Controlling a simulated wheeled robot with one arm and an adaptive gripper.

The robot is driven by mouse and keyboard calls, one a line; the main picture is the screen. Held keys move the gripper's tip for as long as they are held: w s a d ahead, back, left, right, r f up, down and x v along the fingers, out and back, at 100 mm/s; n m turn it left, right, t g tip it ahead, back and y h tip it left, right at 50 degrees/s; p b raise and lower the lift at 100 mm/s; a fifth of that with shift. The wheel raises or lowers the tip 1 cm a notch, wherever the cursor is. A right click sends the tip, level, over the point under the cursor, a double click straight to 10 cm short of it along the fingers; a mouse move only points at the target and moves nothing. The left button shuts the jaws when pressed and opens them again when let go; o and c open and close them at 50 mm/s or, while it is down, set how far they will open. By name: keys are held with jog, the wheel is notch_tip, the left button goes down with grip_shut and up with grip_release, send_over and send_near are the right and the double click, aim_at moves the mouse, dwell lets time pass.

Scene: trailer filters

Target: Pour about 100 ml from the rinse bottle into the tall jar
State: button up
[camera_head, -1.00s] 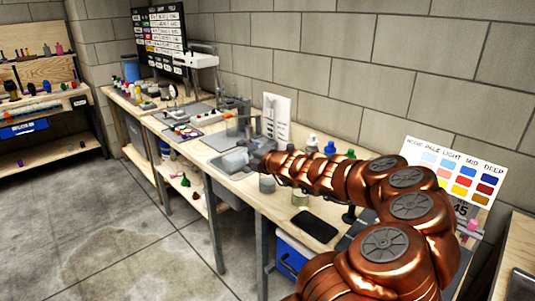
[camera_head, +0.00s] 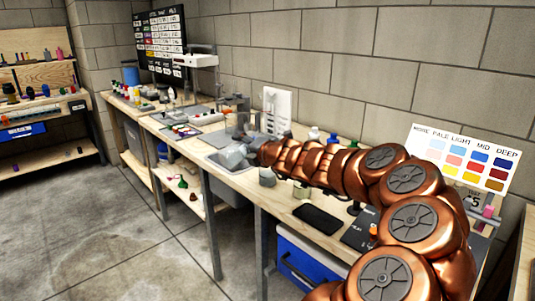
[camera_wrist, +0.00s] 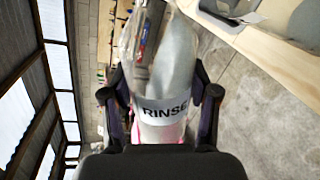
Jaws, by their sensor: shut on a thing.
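The rinse bottle (camera_wrist: 165,103), pale and translucent with a white band reading RINSE, is between the dark fingers of my gripper (camera_wrist: 162,112) in the wrist view. The gripper is shut on it, and pink shows below the band. The wrist picture is turned sideways against the room. In the head view, my gripper (camera_head: 238,156) is at the end of my copper arm, over the bench by the sink; the bottle is hard to make out there.
The long wooden bench (camera_head: 285,208) runs along the block wall. A black flat pad (camera_head: 317,217) lies at its front, and small bottles (camera_head: 314,134) stand at the back. A colour card (camera_head: 463,160) stands at the right. The floor (camera_head: 125,225) in front is clear.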

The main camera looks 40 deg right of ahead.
jog(key=shift+r, duration=0.1)
jog(key=shift+n, duration=0.3)
